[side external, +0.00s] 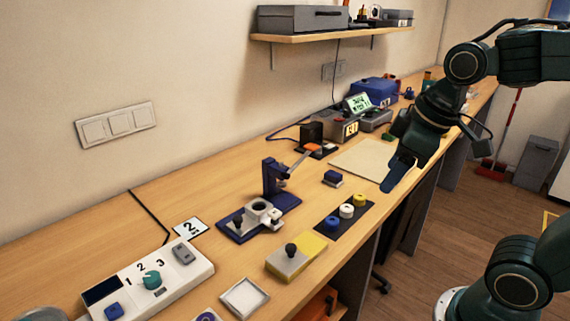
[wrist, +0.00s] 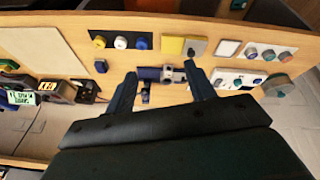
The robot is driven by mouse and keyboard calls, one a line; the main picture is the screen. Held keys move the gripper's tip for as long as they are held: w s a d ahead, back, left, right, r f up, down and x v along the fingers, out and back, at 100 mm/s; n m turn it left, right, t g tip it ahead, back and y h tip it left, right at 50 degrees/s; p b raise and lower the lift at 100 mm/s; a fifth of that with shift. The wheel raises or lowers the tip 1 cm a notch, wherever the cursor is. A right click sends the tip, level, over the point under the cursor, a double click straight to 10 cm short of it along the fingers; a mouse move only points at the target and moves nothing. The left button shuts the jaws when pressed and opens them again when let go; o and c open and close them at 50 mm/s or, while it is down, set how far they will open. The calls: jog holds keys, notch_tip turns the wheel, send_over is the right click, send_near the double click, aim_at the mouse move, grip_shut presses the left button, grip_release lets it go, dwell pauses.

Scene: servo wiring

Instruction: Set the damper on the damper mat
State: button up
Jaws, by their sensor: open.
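No label marks the damper or its mat, so I cannot tell for certain which things they are. A dark strip mat (side external: 325,226) carries blue (side external: 332,223), white (side external: 346,211) and yellow (side external: 360,200) round pieces; it also shows in the wrist view (wrist: 110,34). A plain cream mat (side external: 365,158) lies farther along the bench, bare. A small blue block on a pale base (side external: 333,177) sits between them. My gripper (side external: 391,186) is open and empty, above the bench's front edge; its fingers spread wide in the wrist view (wrist: 160,74).
A blue lever fixture (side external: 270,180) stands behind the strip. A grey-yellow block with a black knob (side external: 293,255), a white square tray (side external: 244,297) and a dial box (side external: 150,283) are nearer. Electronic boxes (side external: 345,125) stand at the back.

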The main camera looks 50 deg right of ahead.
jog(key=shift+s+a+f+m+t, duration=0.15)
jog(key=shift+s+m+t, duration=0.1)
jog(key=shift+s+m, duration=0.45)
jog(key=shift+s+a+r+m+t, duration=0.1)
jog(key=shift+s+a+m+t, duration=0.2)
jog(key=shift+s, duration=0.7)
jog(key=shift+s+a+f+m+t, duration=0.1)
jog(key=shift+s+m+t, duration=0.05)
jog(key=shift+s+m, duration=0.6)
